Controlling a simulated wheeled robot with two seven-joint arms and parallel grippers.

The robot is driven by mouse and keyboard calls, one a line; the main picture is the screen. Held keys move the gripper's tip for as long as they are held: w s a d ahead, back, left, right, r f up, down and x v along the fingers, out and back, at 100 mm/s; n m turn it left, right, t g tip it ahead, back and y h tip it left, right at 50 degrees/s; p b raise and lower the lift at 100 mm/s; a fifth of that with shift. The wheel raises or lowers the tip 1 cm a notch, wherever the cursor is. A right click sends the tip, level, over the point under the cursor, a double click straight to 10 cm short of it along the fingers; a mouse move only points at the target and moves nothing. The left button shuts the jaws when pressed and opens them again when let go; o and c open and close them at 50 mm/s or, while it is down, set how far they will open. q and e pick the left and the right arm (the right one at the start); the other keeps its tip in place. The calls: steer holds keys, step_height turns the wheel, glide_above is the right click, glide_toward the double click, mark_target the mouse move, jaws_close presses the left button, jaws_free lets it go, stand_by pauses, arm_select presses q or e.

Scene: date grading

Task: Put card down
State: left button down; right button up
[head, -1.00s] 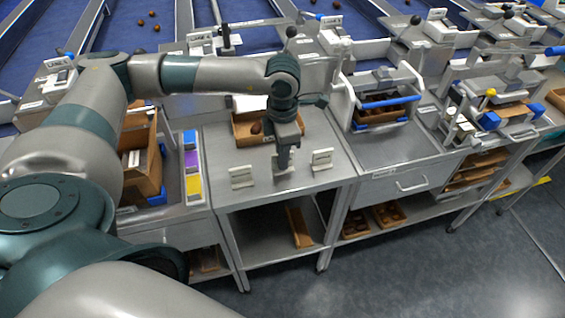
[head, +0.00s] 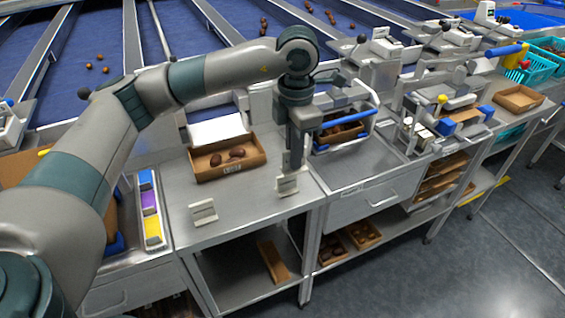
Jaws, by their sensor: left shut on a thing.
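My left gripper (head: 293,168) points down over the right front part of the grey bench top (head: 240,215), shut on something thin. A small pale card piece (head: 287,186) shows right at its fingertips, close to the bench top. I cannot tell whether this is the held card, a card stand, or both overlapping. A similar pale card stand (head: 203,212) stands alone on the bench to the left, apart from the gripper. My right gripper is out of view.
A cardboard tray (head: 232,170) with a few brown dates lies behind on the bench. A tray of blue, purple and yellow blocks (head: 151,205) is at left. A blue-handled frame (head: 345,122) stands at right. The bench between the two pale pieces is clear.

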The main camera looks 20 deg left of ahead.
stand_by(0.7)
arm_select(q)
steer(key=m, duration=0.2)
steer(key=s+f+m, duration=0.1)
steer(key=s+m, duration=0.1)
steer(key=m, duration=0.1)
steer(key=shift+d+f+m, duration=0.1)
steer(key=shift+f+m, duration=0.15)
steer(key=shift+m, duration=0.05)
steer(key=s+f+m, duration=0.5)
steer(key=s+m, duration=0.4)
steer(key=m, duration=1.3)
steer(key=shift+s+d+f, duration=0.15)
steer(key=shift+d+f, duration=0.05)
steer(key=shift+d, duration=0.15)
